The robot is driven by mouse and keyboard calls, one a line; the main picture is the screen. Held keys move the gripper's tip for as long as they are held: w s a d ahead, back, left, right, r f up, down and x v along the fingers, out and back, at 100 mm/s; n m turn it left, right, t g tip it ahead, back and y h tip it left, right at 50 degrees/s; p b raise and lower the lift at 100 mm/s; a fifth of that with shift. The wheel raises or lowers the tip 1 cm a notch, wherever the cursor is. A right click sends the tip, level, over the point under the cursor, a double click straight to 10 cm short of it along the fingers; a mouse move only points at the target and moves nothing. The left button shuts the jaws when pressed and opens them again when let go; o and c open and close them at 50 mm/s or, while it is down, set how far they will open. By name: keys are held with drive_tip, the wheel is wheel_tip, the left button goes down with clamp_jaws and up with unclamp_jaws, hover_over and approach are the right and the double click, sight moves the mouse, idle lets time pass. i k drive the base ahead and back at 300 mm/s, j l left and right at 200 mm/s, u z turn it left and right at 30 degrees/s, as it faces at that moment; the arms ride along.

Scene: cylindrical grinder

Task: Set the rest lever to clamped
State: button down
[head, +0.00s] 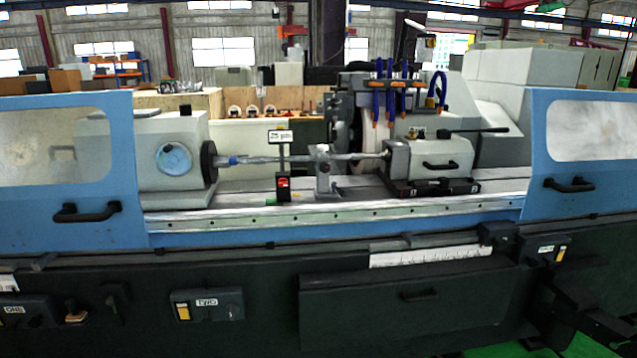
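A grey work rest (325,178) stands on the machine bed, about midway along a long thin shaft (285,158) held between the headstock and the tailstock. A small dark spot shows on the front of the rest. I cannot make out a separate rest lever or its position at this size. A long black lever (480,130) lies nearly level on top of the tailstock (430,158), to the right of the rest. My gripper is not in view.
Blue doors with black handles stand left (85,212) and right (570,185) of the open middle. A black gauge box (283,187) with a display sign (280,136) stands left of the rest. A dark front panel (410,295) runs below.

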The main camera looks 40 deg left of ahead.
sight(341, 192)
drive_tip(key=i+j+u, duration=0.1)
drive_tip(key=i+j, duration=0.15)
drive_tip(key=i+j+u, duration=0.1)
drive_tip(key=i, duration=0.35)
drive_tip(key=i+j+u, duration=0.15)
drive_tip(key=i+j, duration=0.15)
drive_tip(key=i, duration=0.1)
